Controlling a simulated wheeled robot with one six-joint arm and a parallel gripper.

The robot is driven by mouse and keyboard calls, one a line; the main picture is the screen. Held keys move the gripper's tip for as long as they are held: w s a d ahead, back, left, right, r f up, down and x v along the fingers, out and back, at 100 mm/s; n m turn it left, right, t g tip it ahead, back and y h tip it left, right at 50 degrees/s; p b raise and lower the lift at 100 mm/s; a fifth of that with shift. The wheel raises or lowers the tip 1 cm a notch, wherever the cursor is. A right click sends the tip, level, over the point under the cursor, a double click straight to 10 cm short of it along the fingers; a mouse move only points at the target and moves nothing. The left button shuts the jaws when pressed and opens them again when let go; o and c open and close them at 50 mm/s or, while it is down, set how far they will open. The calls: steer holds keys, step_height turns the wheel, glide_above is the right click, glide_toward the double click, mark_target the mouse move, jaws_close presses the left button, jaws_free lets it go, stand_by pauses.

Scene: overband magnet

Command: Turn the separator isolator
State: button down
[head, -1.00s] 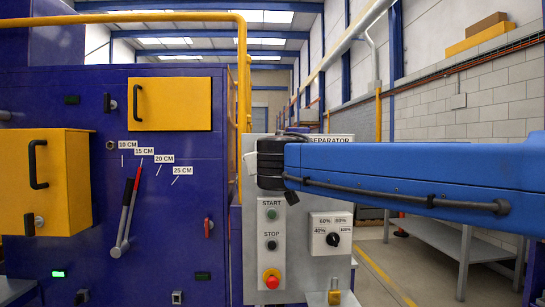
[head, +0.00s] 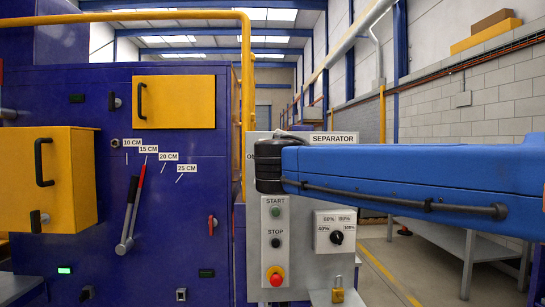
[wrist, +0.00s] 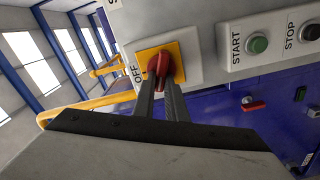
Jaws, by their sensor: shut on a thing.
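The separator isolator's red handle (wrist: 160,64) sits on a yellow plate (wrist: 176,50) on a grey panel in the wrist view. An OFF label (wrist: 137,73) is at the plate's left edge. My gripper (wrist: 161,84) is shut on the red handle, its two dark fingers reaching it from below in the picture. In the head view my blue arm covers the isolator and my gripper. The SEPARATOR label (head: 332,139) shows just above the arm, and part of an ON label (head: 250,156) shows left of it.
Below the isolator on the panel are a green START button (head: 276,211), a black STOP button (head: 276,243), a red emergency stop (head: 275,277) and a percent dial (head: 336,237). Left is a blue cabinet with a lever (head: 130,215) and a yellow box (head: 75,180).

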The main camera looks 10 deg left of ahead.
steer(key=shift+a+f+n, duration=0.1)
steer(key=shift+f+n, duration=0.1)
steer(key=shift+n, duration=0.9)
steer(key=shift+f+n, duration=0.2)
steer(key=shift+n, duration=0.9)
steer(key=c, duration=1.8)
jaws_free()
steer(key=shift+s, duration=0.1)
steer(key=v, duration=1.7)
steer(key=shift+s, duration=0.2)
steer(key=shift+r, duration=0.15)
